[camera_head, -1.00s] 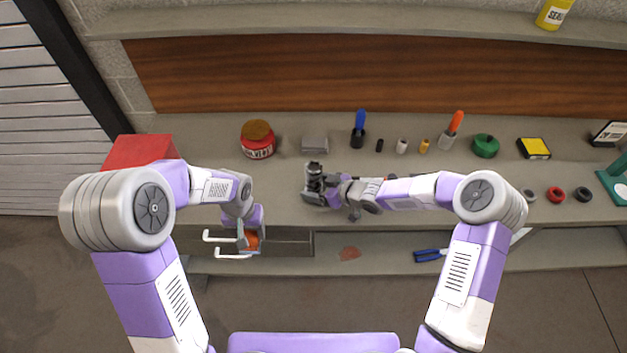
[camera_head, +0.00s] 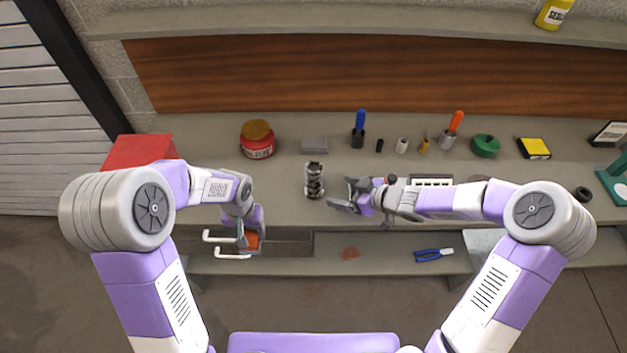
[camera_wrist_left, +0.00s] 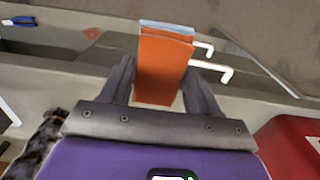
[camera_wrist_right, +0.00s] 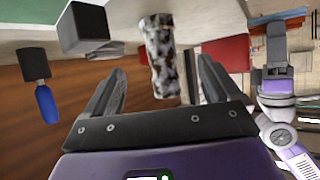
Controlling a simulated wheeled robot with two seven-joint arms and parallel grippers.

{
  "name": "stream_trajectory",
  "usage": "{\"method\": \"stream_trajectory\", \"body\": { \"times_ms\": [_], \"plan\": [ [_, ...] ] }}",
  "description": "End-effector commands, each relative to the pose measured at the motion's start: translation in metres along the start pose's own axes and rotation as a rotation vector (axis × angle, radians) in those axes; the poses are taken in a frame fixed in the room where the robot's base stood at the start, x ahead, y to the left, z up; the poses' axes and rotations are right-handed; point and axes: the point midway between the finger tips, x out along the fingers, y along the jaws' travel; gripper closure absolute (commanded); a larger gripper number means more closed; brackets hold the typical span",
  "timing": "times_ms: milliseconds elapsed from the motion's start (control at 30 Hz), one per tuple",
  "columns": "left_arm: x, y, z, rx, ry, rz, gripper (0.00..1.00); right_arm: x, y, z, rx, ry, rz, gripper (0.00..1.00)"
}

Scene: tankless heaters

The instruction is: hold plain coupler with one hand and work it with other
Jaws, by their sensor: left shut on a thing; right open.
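A mottled grey-and-dark metal cylinder (camera_head: 314,181), possibly the plain coupler, stands on the bench in the head view. It also shows in the right wrist view (camera_wrist_right: 161,58), ahead of the fingers and apart from them. My right gripper (camera_head: 345,195) is open and empty, just right of the cylinder. My left gripper (camera_head: 250,240) is at the bench's front edge, left of the cylinder, shut on a flat orange piece with a pale back layer (camera_wrist_left: 163,68).
White hooked bars (camera_head: 222,237) stick out beside my left gripper. A red jar (camera_head: 257,142), grey block (camera_head: 315,144), blue-handled tool (camera_head: 360,122) and green container (camera_head: 485,146) stand further back. Blue pliers (camera_head: 433,255) lie on the lower shelf. A red box (camera_head: 139,150) sits at the left.

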Motion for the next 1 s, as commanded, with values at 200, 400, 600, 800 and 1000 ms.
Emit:
{"method": "stream_trajectory", "body": {
  "times_ms": [200,400,600,800,1000],
  "plan": [
    [0.0,0.0,0.0,0.0,0.0,0.0,0.63,-0.015,-0.001,0.0,0.002,-0.001,-0.001,0.1],
    [0.0,0.0,0.0,0.0,0.0,0.0,0.63,-0.015,-0.001,0.0,0.002,-0.001,-0.001,0.1],
    [-0.007,0.0,0.0,0.0,0.0,0.0,0.63,-0.015,0.0,-0.002,0.002,0.0,-0.002,0.21],
    [-0.042,0.0,0.0,0.0,0.001,0.0,0.63,-0.011,0.003,-0.007,0.008,0.003,-0.004,0.21],
    [-0.077,0.0,0.0,0.0,0.001,0.0,0.63,-0.004,0.002,-0.007,0.006,0.003,-0.003,0.21]
  ]
}}
